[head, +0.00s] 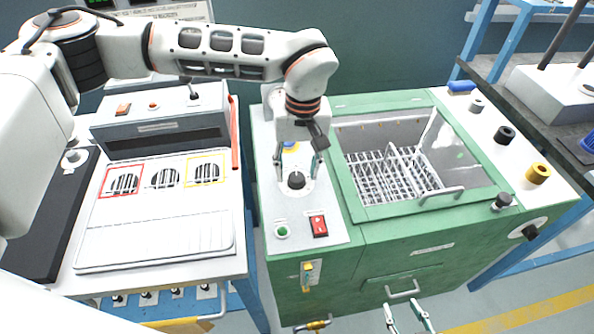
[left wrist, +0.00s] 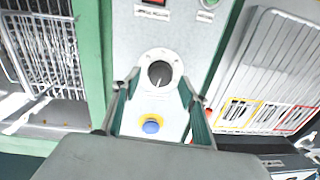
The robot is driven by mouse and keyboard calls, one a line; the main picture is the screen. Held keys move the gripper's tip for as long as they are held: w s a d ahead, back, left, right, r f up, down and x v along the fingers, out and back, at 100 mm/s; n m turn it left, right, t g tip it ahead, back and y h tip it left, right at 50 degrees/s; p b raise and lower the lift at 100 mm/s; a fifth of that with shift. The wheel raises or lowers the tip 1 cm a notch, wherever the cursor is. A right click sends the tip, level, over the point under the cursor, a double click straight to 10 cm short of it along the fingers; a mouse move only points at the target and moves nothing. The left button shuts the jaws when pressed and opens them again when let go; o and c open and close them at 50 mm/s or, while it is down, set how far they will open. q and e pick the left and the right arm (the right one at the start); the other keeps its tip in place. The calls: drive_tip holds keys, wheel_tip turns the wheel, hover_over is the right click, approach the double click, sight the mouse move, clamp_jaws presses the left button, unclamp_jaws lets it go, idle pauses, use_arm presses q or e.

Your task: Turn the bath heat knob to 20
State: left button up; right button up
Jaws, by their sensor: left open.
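A black round knob (head: 296,180) sits on a pale round dial on the light grey panel of the green bath unit (head: 352,232). It also shows in the left wrist view (left wrist: 160,73). Its scale numbers are too small to read, and I see no readable label naming it bath heat. My left gripper (head: 299,169) is open, with one finger on each side of the knob. In the left wrist view the fingers (left wrist: 157,90) stand apart from the knob. My right gripper (head: 401,304) shows at the bottom edge, its two fingers apart and empty.
A red switch (head: 318,226) and green button (head: 282,231) lie in front of the knob. A blue button (left wrist: 151,126) on a yellow base is behind it. A wire basket (head: 385,178) fills the open bath. Another black knob (head: 530,232) is on the right front.

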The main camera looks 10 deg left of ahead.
use_arm(q)
drive_tip(key=shift+f, duration=0.6)
drive_tip(key=c, duration=1.1)
